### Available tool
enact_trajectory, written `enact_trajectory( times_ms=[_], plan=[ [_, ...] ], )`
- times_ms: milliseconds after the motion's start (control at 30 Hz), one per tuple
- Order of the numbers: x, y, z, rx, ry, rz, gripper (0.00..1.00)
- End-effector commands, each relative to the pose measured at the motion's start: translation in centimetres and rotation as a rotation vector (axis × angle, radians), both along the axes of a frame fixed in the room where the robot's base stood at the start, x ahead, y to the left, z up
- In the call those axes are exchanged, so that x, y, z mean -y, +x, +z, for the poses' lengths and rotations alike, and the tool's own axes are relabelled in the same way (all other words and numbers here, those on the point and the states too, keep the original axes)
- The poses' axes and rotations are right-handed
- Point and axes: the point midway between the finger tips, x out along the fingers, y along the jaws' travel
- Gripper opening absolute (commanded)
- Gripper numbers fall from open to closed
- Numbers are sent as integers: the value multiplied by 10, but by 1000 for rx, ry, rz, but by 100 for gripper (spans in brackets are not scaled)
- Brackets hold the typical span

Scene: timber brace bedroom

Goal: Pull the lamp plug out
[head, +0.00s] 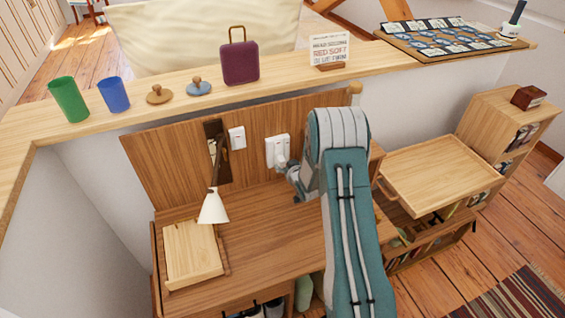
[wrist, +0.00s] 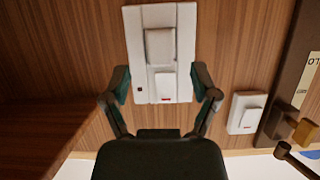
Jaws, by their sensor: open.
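A white socket plate (wrist: 186,40) is fixed to the wooden back panel, and it also shows in the head view (head: 274,146). A pale block that looks like the lamp plug (wrist: 160,47) sits in it, beside a white rocker (wrist: 165,87) and a small red mark. No cord can be made out. My gripper (wrist: 161,80) is open and empty, facing the plate, with one finger near each side edge. In the head view my gripper (head: 296,180) is just in front of the plate and partly hidden by my arm. The white-shaded lamp (head: 213,207) hangs left of it.
A white wall switch (head: 237,137) is beside the socket, also in the wrist view (wrist: 246,112). A wooden tray (head: 192,254) lies on the desk (head: 270,225). Above, a ledge (head: 120,110) bears cups and a purple case (head: 240,62). The desk front is clear.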

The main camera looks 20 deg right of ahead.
Motion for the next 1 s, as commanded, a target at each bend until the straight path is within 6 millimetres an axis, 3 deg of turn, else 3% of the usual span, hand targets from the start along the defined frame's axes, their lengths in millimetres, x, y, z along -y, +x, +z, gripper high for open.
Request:
enact_trajectory(
  times_ms=[100, 300, 600, 633, 800, 933, 967, 1000],
  plan=[
    [0, 18, -8, 0, 0, 0, 77],
    [0, 35, -15, 0, 1, 0, 77],
    [0, 38, -15, 0, 1, -1, 77],
    [0, 38, -15, 0, 1, -1, 73],
    [0, 38, -15, 0, 1, -1, 0],
    [0, 38, -15, 0, 1, -1, 0],
    [0, 38, -15, 0, 1, -1, 23],
    [0, 38, -15, 0, 1, -1, 5]
  ],
)
